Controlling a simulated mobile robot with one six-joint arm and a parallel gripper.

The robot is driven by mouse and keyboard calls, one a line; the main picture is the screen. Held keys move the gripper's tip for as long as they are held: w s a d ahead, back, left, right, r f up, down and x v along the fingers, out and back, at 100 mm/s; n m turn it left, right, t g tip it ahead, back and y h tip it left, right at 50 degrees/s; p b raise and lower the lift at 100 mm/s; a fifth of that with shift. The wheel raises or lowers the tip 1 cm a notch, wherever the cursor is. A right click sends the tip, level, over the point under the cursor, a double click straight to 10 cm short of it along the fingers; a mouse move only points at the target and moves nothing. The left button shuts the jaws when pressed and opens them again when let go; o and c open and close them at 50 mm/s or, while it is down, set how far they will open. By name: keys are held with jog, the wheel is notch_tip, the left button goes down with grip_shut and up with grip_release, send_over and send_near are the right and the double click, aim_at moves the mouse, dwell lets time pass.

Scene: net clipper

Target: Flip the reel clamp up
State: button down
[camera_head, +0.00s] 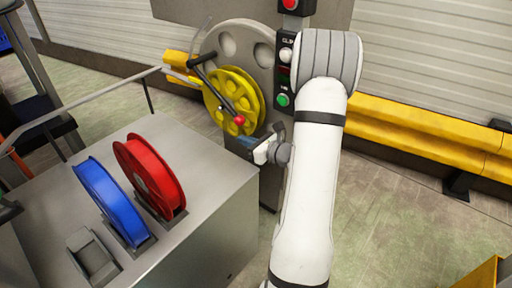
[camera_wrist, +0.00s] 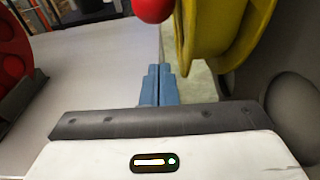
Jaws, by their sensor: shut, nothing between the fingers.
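The reel clamp (camera_head: 215,88) is a black bar across the front of the yellow reel (camera_head: 248,90). It slants down to a red ball knob (camera_head: 239,120) at its lower end. The yellow reel is mounted on a grey upright machine plate (camera_head: 267,55). My gripper (camera_head: 243,143) is just below the red knob, with its blue fingers partly hidden by the wrist. In the wrist view my gripper (camera_wrist: 159,72) is shut and empty. The red knob (camera_wrist: 153,9) is beyond the fingertips at the top edge, apart from them in the picture. The yellow reel (camera_wrist: 208,38) is right of the fingertips.
A grey metal bench (camera_head: 212,190) at the left holds a red reel (camera_head: 140,165), a blue reel (camera_head: 100,190) and an empty holder (camera_head: 92,255). A control panel (camera_head: 286,75) with buttons is right of the yellow reel. A yellow guard rail (camera_head: 420,130) runs behind my arm.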

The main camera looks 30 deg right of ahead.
aim_at(244, 130)
jog(key=shift+w+r, duration=0.15)
jog(key=shift+r, duration=0.8)
jog(key=shift+w+r, duration=0.15)
jog(key=shift+r, duration=0.75)
